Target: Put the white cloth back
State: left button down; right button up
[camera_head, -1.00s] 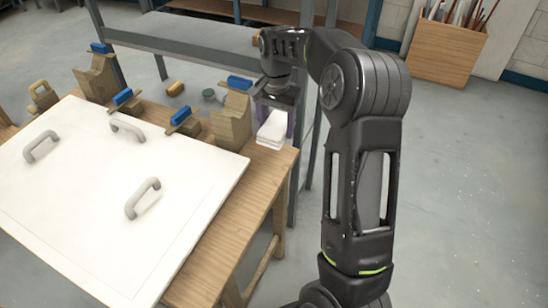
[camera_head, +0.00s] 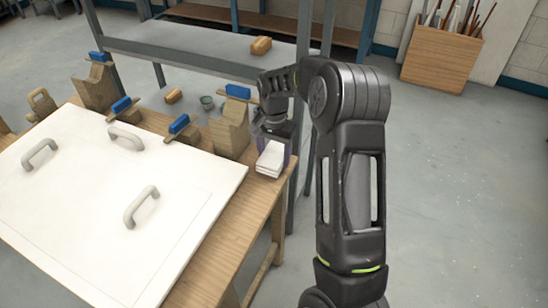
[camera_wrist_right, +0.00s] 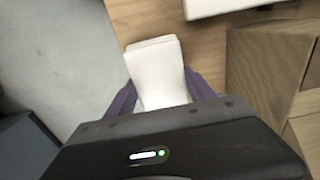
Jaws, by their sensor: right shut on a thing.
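The white cloth (camera_head: 270,159) is a folded, flat pad at the right end of the wooden table, beside the white panel. My right gripper (camera_head: 274,148) is shut on it, with its body behind the cloth in the head view. In the right wrist view the purple fingers (camera_wrist_right: 162,90) sit on both sides of the cloth (camera_wrist_right: 156,65), which sticks out ahead of them over the wood. I cannot tell whether the cloth touches the table. My left gripper is out of view.
The white panel (camera_head: 105,195) with grey handles covers most of the table (camera_head: 240,225). A grey metal rack (camera_head: 190,52) is behind. Bare wood lies in front of the cloth.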

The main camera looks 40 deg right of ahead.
aim_at(274, 154)
jog(key=shift+f, duration=0.85)
jog(key=shift+f, duration=0.2)
jog(key=o, duration=1.2)
jog(key=shift+r, duration=0.15)
notch_tip(274, 154, up, 12)
jog(key=shift+b, duration=0.35)
